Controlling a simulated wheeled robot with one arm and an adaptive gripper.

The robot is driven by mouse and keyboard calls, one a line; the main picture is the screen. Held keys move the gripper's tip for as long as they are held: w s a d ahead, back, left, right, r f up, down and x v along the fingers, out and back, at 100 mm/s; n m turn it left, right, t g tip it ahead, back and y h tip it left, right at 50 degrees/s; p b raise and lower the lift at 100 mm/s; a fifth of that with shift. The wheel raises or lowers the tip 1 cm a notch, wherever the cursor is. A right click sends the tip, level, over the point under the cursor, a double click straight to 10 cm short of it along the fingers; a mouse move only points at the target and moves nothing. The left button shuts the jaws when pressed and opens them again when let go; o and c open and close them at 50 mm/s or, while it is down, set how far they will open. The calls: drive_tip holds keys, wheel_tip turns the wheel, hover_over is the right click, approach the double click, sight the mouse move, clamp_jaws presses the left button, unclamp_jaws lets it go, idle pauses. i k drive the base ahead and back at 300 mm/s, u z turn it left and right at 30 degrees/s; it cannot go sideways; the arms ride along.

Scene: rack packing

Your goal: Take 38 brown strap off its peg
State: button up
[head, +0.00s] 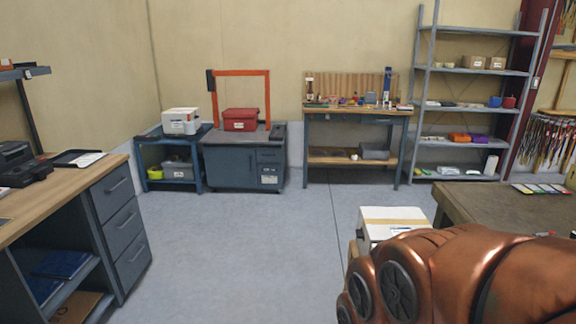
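Many thin straps in mixed colours (544,140) hang in a dense row at the right edge of the head view, beside a dark red upright post (529,90). More straps (568,25) hang above them, cut off by the picture edge. They are too small and far away for me to tell which is the 38 brown strap or to read any peg label. My gripper is not in view. A copper-coloured part of my own arm fills the lower right and hides part of the table there.
A brown table (480,205) with coloured cards (540,189) stands at right, below the straps. A white box (392,222) sits beside it. A grey shelf (462,145) and workbench (358,112) line the back wall. A drawer desk (125,215) is at left. The middle floor is clear.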

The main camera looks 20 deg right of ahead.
sight(560, 138)
drive_tip(key=i, duration=4.25)
drive_tip(key=z, duration=2.1)
drive_tip(key=i, duration=3.3)
drive_tip(key=z, duration=1.6)
drive_tip(key=i, duration=0.8)
drive_tip(key=z, duration=0.05)
